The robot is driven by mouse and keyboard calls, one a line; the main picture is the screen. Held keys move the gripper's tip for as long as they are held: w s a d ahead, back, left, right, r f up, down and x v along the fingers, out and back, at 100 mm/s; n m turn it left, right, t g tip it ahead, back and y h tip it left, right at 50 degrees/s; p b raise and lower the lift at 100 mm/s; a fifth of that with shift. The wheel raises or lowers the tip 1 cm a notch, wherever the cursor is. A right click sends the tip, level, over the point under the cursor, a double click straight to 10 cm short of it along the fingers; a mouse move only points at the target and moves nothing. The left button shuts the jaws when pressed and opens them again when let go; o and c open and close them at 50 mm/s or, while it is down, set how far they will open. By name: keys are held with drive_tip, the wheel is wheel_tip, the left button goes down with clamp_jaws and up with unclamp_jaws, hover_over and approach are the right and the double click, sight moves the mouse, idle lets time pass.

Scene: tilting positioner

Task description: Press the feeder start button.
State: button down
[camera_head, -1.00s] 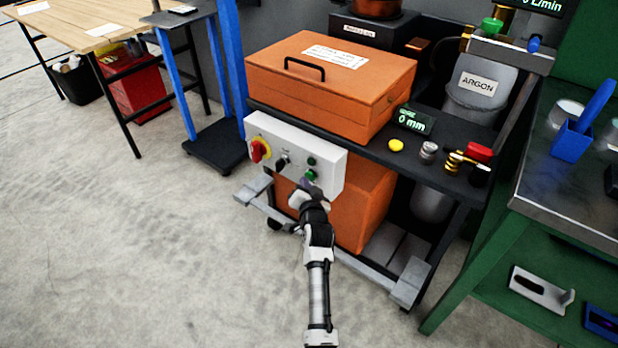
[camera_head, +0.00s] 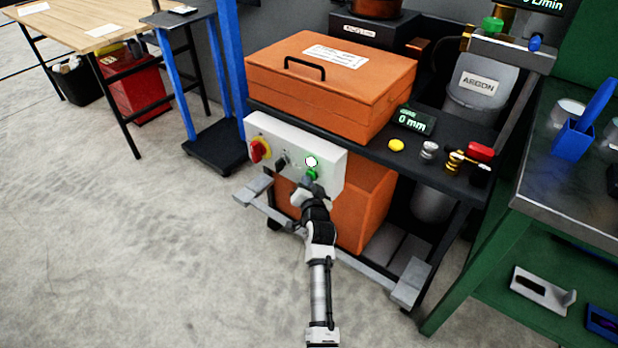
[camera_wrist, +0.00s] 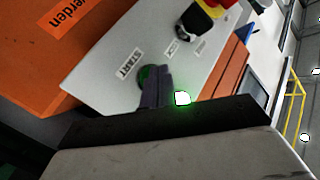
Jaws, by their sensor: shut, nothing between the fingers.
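The white control panel (camera_head: 270,133) is on the front of the cart, below the orange box. The green start button (camera_head: 312,174) is low at its right end, and a START label (camera_wrist: 129,63) stands beside it in the wrist view. A lamp (camera_head: 311,161) just above the button glows bright green-white; it also shows in the wrist view (camera_wrist: 182,98). My gripper (camera_head: 306,183) is shut and empty, its fingertips (camera_wrist: 154,82) at the button and partly covering it. I cannot tell exactly how far the button is pushed in.
A red rotary switch on yellow (camera_head: 259,150) and a black selector knob (camera_head: 282,161) sit left of the button. The orange box (camera_head: 330,85) is above, on the cart's dark top (camera_head: 440,150). A green workbench (camera_head: 480,235) stands at right. The floor at left is open.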

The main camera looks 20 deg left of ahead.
drive_tip(key=shift+s, duration=0.15)
drive_tip(key=shift+s+a+p, duration=0.3)
drive_tip(key=shift+s+p, duration=0.3)
drive_tip(key=shift+s, duration=0.1)
drive_tip(key=shift+s+a+p, duration=0.3)
drive_tip(key=shift+s+p, duration=0.35)
drive_tip(key=shift+s, duration=0.15)
drive_tip(key=shift+s+a+p, duration=0.25)
drive_tip(key=shift+s+p, duration=0.45)
drive_tip(key=shift+s, duration=0.05)
drive_tip(key=shift+s+a+p, duration=0.3)
drive_tip(key=shift+s+p, duration=0.35)
drive_tip(key=shift+s, duration=0.15)
